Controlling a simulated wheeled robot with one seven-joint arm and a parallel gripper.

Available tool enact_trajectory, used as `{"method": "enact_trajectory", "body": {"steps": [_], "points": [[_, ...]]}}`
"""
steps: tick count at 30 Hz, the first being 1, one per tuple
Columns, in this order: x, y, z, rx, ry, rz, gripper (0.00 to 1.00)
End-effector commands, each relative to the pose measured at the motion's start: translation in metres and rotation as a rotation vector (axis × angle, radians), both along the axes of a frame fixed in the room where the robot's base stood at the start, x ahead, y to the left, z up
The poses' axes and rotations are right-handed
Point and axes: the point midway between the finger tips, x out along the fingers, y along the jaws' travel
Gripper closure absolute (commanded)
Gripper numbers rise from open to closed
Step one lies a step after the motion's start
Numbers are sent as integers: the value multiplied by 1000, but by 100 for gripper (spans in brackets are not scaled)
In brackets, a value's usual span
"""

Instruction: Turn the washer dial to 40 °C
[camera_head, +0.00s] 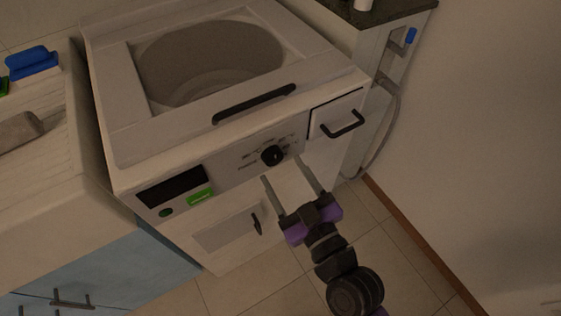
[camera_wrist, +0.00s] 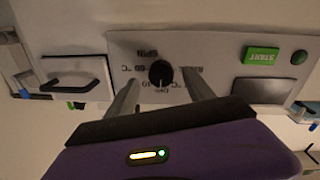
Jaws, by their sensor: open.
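The washer (camera_head: 140,145) is a white top-loading machine with a sloped front panel. Its black round dial (camera_head: 272,155) sits on that panel, and it also shows in the wrist view (camera_wrist: 160,73). Printed labels ring the dial and appear upside down in the wrist view; "SPIN" and a "60 °C" mark are partly legible, others are covered by my fingers. I cannot tell surely which mark the dial points to. My gripper (camera_head: 282,171) is open in front of the dial, its fingers (camera_wrist: 160,80) either side of and below it, apparently not gripping it.
A green START button (camera_wrist: 262,55) and a dark display (camera_head: 172,186) are beside the dial. A drawer with a black handle (camera_head: 343,124) is on the other side. A blue cabinet (camera_head: 165,255) stands at left, a wall (camera_head: 480,150) at right.

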Motion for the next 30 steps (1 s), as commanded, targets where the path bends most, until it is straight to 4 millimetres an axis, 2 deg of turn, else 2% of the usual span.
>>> {"method": "enact_trajectory", "body": {"steps": [6, 17, 20, 27, 30], "points": [[21, 12, 1, 0, 0, -1, 38], [25, 15, 0, 0, 1, 0, 38], [25, 15, 0, 0, 1, 0, 54], [25, 15, 0, 0, 0, 0, 100], [25, 15, 0, 1, 2, 0, 100]]}}
